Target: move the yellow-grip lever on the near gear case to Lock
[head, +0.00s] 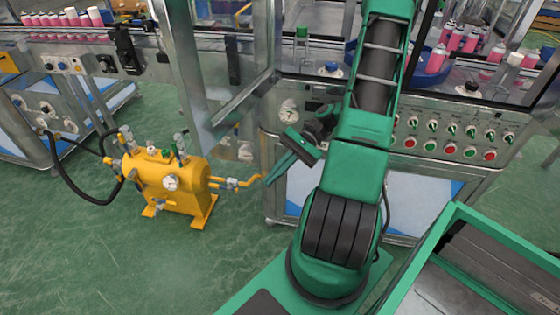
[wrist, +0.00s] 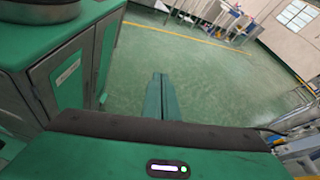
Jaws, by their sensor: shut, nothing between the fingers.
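I cannot make out the yellow-grip lever or the near gear case for certain in either view. My gripper (head: 268,181) is at the middle of the head view, left of my arm, with its green fingers pointing down and to the left. Its tips appear close to the end of a yellow pipe (head: 250,181); I cannot tell whether they touch. In the wrist view the fingers (wrist: 160,76) lie together, shut and empty, over open green floor.
A yellow tank (head: 168,182) with gauges and valves stands on the floor at left. A machine panel (head: 450,135) with knobs and red and green buttons is right of my arm. A hinged clear door (head: 235,105) stands open above the pipe. Floor at lower left is clear.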

